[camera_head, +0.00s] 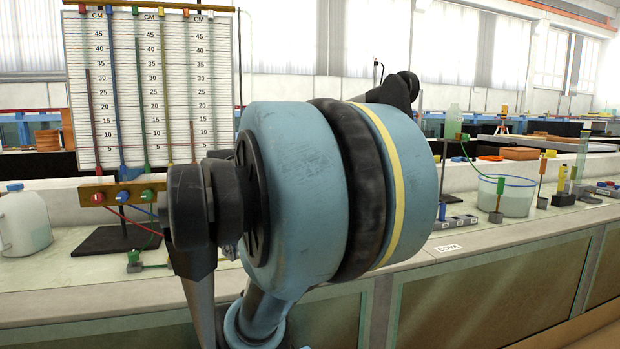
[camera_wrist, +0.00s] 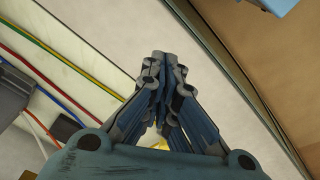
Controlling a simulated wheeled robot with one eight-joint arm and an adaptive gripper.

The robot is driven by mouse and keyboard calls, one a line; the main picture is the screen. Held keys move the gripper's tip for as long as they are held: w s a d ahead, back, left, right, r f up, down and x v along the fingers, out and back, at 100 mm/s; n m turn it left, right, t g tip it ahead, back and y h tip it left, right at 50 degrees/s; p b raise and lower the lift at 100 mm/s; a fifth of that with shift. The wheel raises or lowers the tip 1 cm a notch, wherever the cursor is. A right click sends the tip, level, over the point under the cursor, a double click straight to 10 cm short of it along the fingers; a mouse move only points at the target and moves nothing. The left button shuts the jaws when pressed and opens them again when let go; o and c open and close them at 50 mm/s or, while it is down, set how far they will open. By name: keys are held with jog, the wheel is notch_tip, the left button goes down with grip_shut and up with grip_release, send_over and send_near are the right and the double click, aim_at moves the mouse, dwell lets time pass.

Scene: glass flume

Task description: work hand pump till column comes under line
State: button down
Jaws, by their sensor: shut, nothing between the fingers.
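My gripper (camera_wrist: 163,60) is shut and empty in the wrist view, above a pale bench top. In the head view my arm hides the middle of the bench and the gripper cannot be made out. The gauge board (camera_head: 150,90) stands at the left, with centimetre scales and several coloured columns. A dark red column (camera_head: 93,110) and a blue column (camera_head: 114,90) show on it. I cannot tell which line is meant. Red, blue and green valves sit on a wooden bar (camera_head: 125,190) below. I cannot pick out the hand pump for certain; a yellow piece (camera_wrist: 160,143) is mostly hidden below my gripper.
A white jug (camera_head: 24,222) stands at the left. A bucket (camera_head: 518,182) and a green-topped fitting (camera_head: 497,205) stand at the right. Coloured hoses (camera_wrist: 60,60) and a grey block (camera_wrist: 20,95) lie left of my gripper. The bench edge (camera_wrist: 225,70) runs close on the right.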

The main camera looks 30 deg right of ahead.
jog(key=w+d+r+n+g, duration=0.1)
jog(key=w+d+r+n, duration=0.2)
jog(key=w+d+r, duration=0.45)
jog(key=w+d+r+n, duration=0.3)
jog(key=w+d+r, duration=0.2)
jog(key=d+r, duration=0.5)
jog(key=w+d+r+n, duration=0.2)
jog(key=d+r, duration=0.3)
jog(key=d, duration=0.4)
jog(key=w+d+r+n, duration=0.1)
jog(key=d+r+n, duration=0.2)
jog(key=d, duration=0.6)
notch_tip(320, 180, up, 2)
jog(key=shift+w+r+n+g, duration=0.25)
jog(key=shift+w+n+g, duration=0.05)
jog(key=shift+w+g, duration=0.1)
jog(key=shift+a, duration=0.1)
notch_tip(320, 180, down, 14)
jog(key=shift+f, duration=0.1)
